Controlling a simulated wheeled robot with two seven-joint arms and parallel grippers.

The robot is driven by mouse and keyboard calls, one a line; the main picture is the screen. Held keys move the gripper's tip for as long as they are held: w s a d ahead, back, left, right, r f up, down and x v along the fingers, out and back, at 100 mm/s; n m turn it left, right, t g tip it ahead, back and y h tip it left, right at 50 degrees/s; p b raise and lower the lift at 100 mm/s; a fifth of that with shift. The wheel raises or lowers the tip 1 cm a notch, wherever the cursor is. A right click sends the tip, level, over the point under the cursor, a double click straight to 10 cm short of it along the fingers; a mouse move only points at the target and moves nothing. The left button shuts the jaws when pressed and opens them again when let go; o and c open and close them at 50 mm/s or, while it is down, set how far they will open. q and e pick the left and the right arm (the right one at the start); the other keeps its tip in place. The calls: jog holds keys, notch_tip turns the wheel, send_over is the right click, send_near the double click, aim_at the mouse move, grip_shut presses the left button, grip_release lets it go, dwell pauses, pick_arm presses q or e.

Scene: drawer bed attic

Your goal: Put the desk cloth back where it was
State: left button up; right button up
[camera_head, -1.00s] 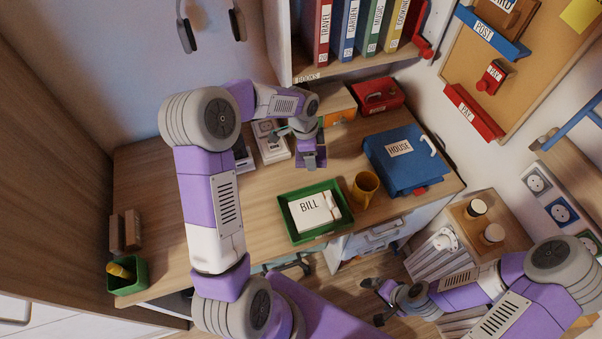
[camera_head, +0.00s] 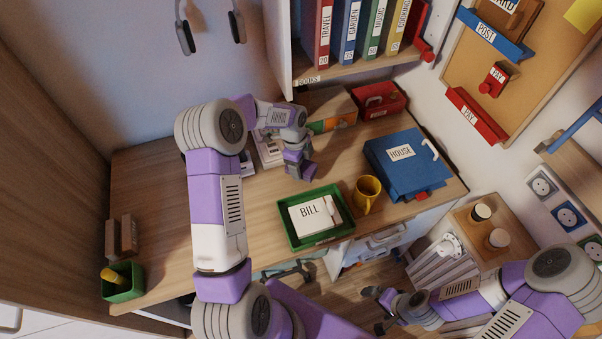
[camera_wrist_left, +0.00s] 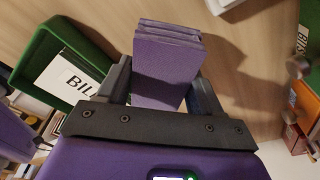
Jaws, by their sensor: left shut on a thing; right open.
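The desk cloth is a folded purple block (camera_wrist_left: 168,72), gripped between both fingers in the left wrist view. In the head view the cloth (camera_head: 302,172) hangs below my left gripper (camera_head: 297,158), over the middle of the wooden desk (camera_head: 165,210), behind the green tray. I cannot tell whether it touches the desk. My left gripper (camera_wrist_left: 165,95) is shut on it. My right gripper (camera_head: 374,308) is open and empty, low in front of the desk and away from the cloth.
A green tray (camera_head: 290,238) with BILL papers, a yellow mug (camera_head: 366,194) and a blue HOUSE binder (camera_head: 395,180) stand front right. White devices (camera_head: 268,150) and a red box (camera_head: 378,101) are behind. The desk's left part is mostly clear, with a green bin (camera_head: 125,288) at its corner.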

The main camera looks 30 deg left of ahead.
pick_arm(q)
notch_tip(320, 180, down, 4)
jog(key=shift+r+b, duration=0.1)
jog(key=shift+b, duration=0.35)
jog(key=shift+r, duration=0.1)
jog(key=o, duration=0.6)
jog(key=shift+f, duration=0.2)
jog(key=shift+c, duration=0.2)
jog(key=o, duration=0.5)
jog(key=shift+c, duration=0.2)
jog(key=shift+r, duration=0.1)
jog(key=r+p, duration=0.1)
jog(key=r, duration=0.3)
jog(key=a+r+p, duration=0.1)
jog(key=r, duration=0.3)
jog(key=r+p, duration=0.1)
jog(key=r, duration=0.3)
jog(key=shift+s+a, duration=0.1)
jog(key=shift+a, duration=0.3)
jog(key=shift+r, duration=0.1)
